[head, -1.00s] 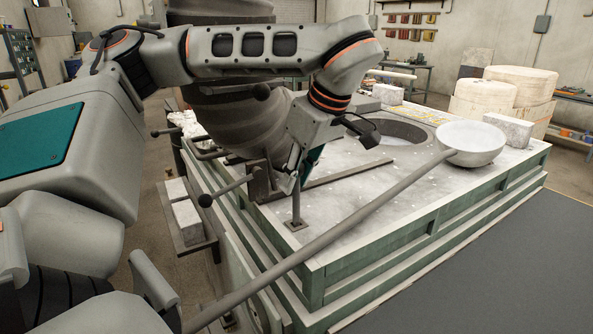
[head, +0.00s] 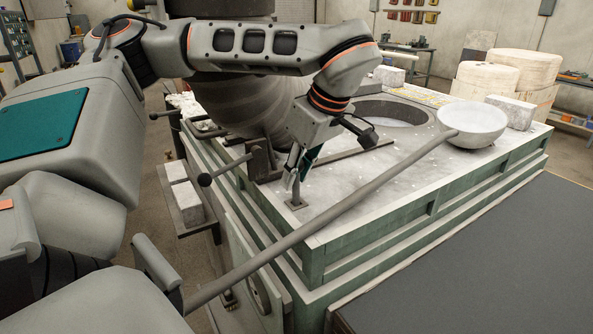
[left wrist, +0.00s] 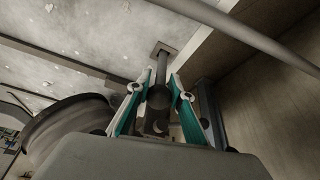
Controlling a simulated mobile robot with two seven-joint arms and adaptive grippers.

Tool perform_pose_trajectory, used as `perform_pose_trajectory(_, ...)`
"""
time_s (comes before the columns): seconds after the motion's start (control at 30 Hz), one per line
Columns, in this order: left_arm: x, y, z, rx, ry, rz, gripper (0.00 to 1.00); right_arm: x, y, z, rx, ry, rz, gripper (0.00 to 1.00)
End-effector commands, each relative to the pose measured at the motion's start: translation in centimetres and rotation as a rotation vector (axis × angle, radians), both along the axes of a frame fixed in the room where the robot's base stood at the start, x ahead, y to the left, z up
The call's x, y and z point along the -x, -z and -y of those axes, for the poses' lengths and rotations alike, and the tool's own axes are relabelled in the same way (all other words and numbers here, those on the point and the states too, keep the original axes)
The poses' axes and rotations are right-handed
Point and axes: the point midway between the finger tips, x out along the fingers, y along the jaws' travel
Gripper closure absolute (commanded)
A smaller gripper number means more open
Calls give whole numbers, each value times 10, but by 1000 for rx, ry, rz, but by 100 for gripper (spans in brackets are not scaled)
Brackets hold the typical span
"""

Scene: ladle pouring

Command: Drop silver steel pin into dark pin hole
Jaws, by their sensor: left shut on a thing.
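My left gripper (head: 299,178) points down over the near left corner of the grey table top, its green-lined fingers shut on the steel pin (head: 297,193). The pin is a grey upright rod. Its lower end meets a small dark square plate (head: 297,205) on the table top. In the left wrist view the pin (left wrist: 161,67) runs from between the fingers (left wrist: 159,92) to the square plate (left wrist: 163,47). The pin hole itself is hidden by the pin, so I cannot tell how deep the pin sits.
A long-handled ladle (head: 472,122) lies across the table, its handle (head: 335,212) passing close in front of the plate. A large dark vessel (head: 235,105) stands behind my gripper. A round opening (head: 395,112) is farther back. Pale blocks (head: 187,200) sit on a side ledge.

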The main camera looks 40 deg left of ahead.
Motion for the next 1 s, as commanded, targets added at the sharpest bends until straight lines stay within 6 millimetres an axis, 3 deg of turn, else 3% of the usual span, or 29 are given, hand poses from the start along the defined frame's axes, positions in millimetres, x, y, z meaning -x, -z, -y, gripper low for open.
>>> perform_pose_trajectory(0.17,0,0,0,0,0,0,100,0,0,0,0,0,0,54)
perform_pose_trajectory(0.2,0,0,0,0,0,1,71,0,0,0,0,0,0,54)
perform_pose_trajectory(0.27,0,0,0,0,0,1,59,0,0,0,-1,-1,0,54)
perform_pose_trajectory(0.67,-1,-4,1,-1,1,2,59,2,2,0,1,-2,-5,54)
perform_pose_trajectory(0.77,-1,-14,5,-1,2,5,59,1,1,0,1,-1,-4,54)
perform_pose_trajectory(1.0,-1,-58,23,-2,0,6,59,1,1,0,1,-1,-2,54)
